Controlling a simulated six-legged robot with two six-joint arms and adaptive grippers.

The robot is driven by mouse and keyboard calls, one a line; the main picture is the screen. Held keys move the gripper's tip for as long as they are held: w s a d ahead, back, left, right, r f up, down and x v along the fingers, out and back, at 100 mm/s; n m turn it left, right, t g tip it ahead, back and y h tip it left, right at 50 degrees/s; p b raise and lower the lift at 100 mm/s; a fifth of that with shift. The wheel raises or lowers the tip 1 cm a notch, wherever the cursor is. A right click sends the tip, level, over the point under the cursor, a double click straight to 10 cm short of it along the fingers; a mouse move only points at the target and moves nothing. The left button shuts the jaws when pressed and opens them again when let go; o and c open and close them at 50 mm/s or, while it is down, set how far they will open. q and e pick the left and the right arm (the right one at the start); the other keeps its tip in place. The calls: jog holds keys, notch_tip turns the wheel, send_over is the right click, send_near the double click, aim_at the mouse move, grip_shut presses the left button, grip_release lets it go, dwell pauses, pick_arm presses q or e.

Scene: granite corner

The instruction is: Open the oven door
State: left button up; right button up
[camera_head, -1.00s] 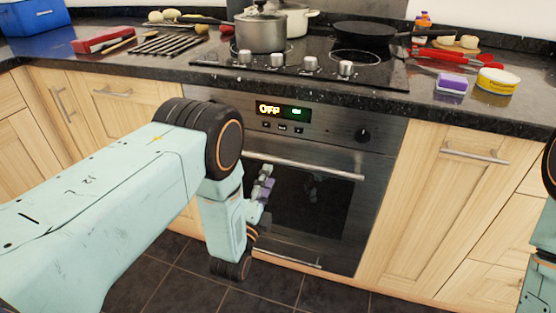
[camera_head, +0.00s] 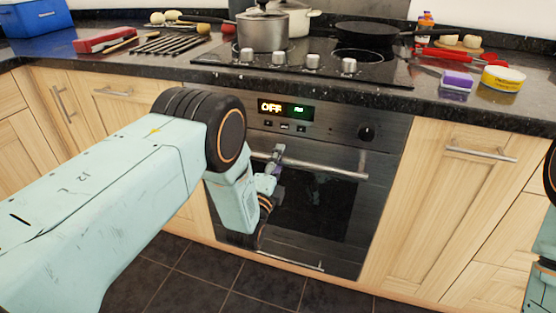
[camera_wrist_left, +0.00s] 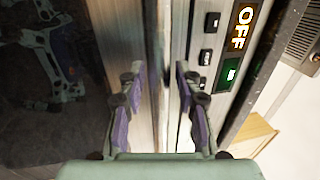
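The oven (camera_head: 330,130) has a dark glass door (camera_head: 315,210), which is shut, with a long metal bar handle (camera_head: 325,171) across its top. My left gripper (camera_head: 273,160) is at the left part of this handle. In the left wrist view, its two purple-padded fingers (camera_wrist_left: 160,95) are apart, one on each side of the upright-looking metal strip of the handle (camera_wrist_left: 162,60). I cannot tell whether either finger touches the bar. My right gripper is out of view; only part of my right arm shows at the right edge.
The control panel (camera_head: 300,117) above the door reads OFF. A pot (camera_head: 262,33) and a black pan (camera_head: 366,34) stand on the hob. A purple sponge (camera_head: 457,80) and a yellow-and-white tin (camera_head: 503,79) lie on the counter. The tiled floor (camera_head: 200,275) before the oven looks clear.

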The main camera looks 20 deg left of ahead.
pick_arm(q)
grip_shut()
jog(key=shift+s+f, duration=0.1)
jog(key=shift+f, duration=0.15)
dwell(0.4)
